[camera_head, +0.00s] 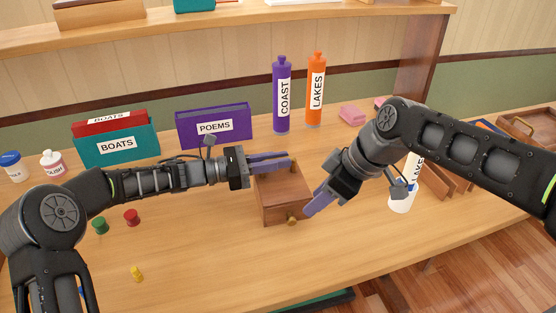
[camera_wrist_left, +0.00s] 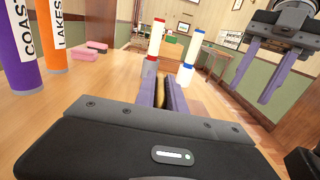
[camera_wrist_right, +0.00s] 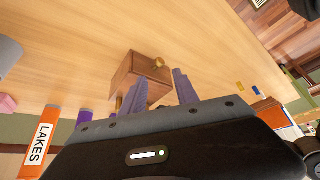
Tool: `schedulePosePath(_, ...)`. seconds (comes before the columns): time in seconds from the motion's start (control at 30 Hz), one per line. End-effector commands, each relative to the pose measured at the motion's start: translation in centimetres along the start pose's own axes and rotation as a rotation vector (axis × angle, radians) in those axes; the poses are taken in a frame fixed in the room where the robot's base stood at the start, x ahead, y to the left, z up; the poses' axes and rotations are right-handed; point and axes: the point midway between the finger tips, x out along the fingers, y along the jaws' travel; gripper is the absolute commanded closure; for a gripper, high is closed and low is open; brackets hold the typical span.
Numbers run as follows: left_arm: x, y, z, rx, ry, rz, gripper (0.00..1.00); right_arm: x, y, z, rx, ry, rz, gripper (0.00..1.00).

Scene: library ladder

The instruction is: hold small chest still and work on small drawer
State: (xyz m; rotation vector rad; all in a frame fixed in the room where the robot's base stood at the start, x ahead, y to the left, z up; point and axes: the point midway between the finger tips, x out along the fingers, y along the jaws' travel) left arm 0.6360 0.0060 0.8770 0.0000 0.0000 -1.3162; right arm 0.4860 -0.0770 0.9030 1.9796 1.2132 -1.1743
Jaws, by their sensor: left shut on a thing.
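The small wooden chest (camera_head: 283,187) stands on the table in front of me. Its small drawer (camera_head: 279,215) has a brass knob (camera_head: 292,221) and faces the table's front edge; it looks flush with the chest. My right gripper (camera_head: 314,205) is to the right of the drawer front, apart from the knob. In the right wrist view its fingers (camera_wrist_right: 162,82) are spread and empty, with the chest (camera_wrist_right: 134,76) beyond them.
A teal BOATS box (camera_head: 117,147) and a purple POEMS box (camera_head: 214,127) stand behind my left arm. Purple COAST (camera_head: 282,98) and orange LAKES (camera_head: 316,90) bottles stand behind the chest. Small red (camera_head: 132,217), green (camera_head: 100,226) and yellow (camera_head: 137,273) pieces lie front left. The table before the drawer is clear.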

Motion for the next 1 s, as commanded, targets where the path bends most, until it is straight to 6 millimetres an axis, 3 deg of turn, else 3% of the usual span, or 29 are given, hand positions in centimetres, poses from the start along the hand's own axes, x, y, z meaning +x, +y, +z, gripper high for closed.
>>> schedulePosePath(0.23,0.0,0.0,0.0,0.000,0.000,0.001,1.00,0.0,0.0,0.0,0.000,0.000,0.000,0.64)
schedulePosePath(0.33,0.0,0.0,0.0,0.000,0.000,0.001,1.00,0.1,0.1,0.2,0.005,-0.001,-0.001,0.58)
schedulePosePath(0.47,0.0,0.0,0.0,0.000,0.000,0.000,1.00,1.0,1.5,1.5,0.061,-0.006,-0.022,0.58)
schedulePosePath(0.57,0.0,0.0,0.0,0.000,0.000,0.000,1.00,1.6,3.8,3.0,0.237,0.012,-0.079,0.58)
schedulePosePath(0.7,0.0,0.0,0.0,0.000,0.000,0.000,1.00,1.1,5.5,4.0,0.638,0.033,-0.216,0.58)
schedulePosePath(0.83,0.0,0.0,0.0,0.000,0.000,0.000,1.00,-0.2,5.9,3.7,0.936,0.029,-0.331,0.58)
schedulePosePath(1.0,0.0,0.0,0.0,0.000,0.000,0.000,1.00,-1.5,4.8,2.9,1.127,-0.006,-0.411,0.58)
